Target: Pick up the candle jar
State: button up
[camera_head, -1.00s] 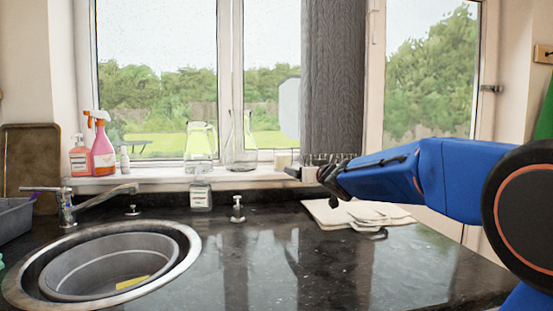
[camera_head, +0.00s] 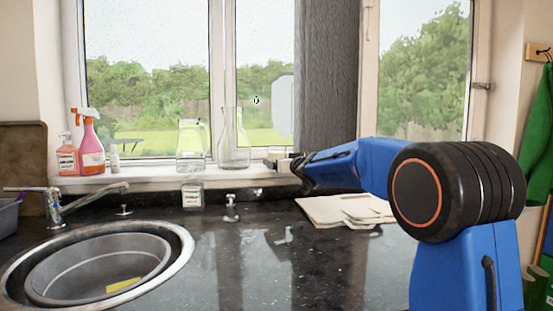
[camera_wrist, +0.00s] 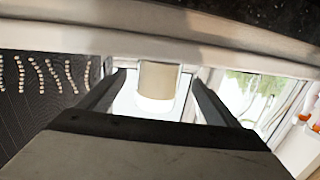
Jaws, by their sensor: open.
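The candle jar is a small cream cylinder (camera_head: 277,153) on the windowsill, just left of the grey curtain. My gripper (camera_head: 284,164) is at the sill's edge, close in front of the jar and partly covering it. In the wrist view the jar (camera_wrist: 157,82) appears between the two dark fingers of my open gripper (camera_wrist: 160,76). One finger is on each side, with a visible gap to each. I cannot tell how deep the jar is between the fingers.
Glass jugs (camera_head: 234,145) stand left of the jar on the windowsill (camera_head: 150,180). A small labelled jar (camera_head: 192,195) and a dispenser (camera_head: 231,207) stand on the black counter below. Pale boards (camera_head: 345,210) lie under my arm. The sink (camera_head: 95,268) is at left.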

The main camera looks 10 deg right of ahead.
jog(key=shift+x, duration=2.8)
jog(key=shift+d+r, duration=0.1)
jog(key=shift+r, duration=0.1)
jog(key=c, duration=1.4)
jog(key=shift+r, duration=0.1)
jog(key=shift+r, duration=4.9)
